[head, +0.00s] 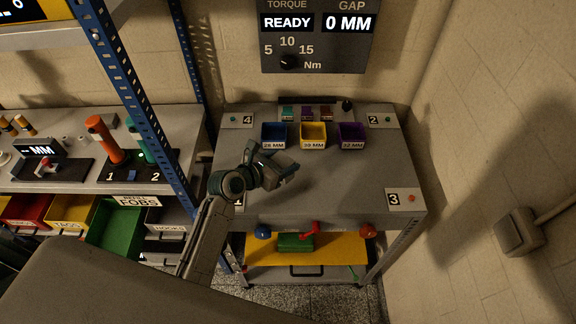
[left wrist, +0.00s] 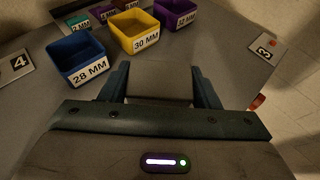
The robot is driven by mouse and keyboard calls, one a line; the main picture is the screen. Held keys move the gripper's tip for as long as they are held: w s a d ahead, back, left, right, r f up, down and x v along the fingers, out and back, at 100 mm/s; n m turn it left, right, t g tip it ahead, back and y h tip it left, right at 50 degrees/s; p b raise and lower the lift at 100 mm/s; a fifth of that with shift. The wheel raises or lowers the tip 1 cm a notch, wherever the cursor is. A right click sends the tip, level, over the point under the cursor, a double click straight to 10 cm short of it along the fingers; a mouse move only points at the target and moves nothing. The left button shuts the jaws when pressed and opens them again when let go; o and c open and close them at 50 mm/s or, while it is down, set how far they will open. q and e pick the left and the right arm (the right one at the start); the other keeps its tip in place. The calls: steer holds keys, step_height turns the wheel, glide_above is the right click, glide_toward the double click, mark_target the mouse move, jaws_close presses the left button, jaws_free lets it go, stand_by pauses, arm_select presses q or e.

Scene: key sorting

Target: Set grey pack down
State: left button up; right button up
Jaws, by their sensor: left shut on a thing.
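My left gripper (head: 277,168) reaches over the grey workbench (head: 330,195) from the left. It is shut on the grey pack (head: 286,164), a plain block that also shows between the two fingers in the left wrist view (left wrist: 160,87). The pack is in front of the blue bin marked 28 MM (head: 274,135) and the yellow bin marked 30 MM (head: 313,135). I cannot tell whether its underside touches the bench. My right gripper is not in view.
A purple bin marked 32 MM (head: 352,135) stands right of the yellow one. Number cards lie at the bench corners, including card 3 (head: 402,200) and card 2 (head: 380,121). The bench's middle right is bare. A blue rack post (head: 150,110) stands to the left.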

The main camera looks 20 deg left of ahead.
arm_select(q)
steer(key=shift+f, duration=2.35)
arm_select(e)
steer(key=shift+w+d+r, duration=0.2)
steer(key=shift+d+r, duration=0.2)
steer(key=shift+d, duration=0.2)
arm_select(q)
steer(key=shift+f, duration=0.15)
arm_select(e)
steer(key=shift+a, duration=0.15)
arm_select(q)
steer(key=o, duration=1)
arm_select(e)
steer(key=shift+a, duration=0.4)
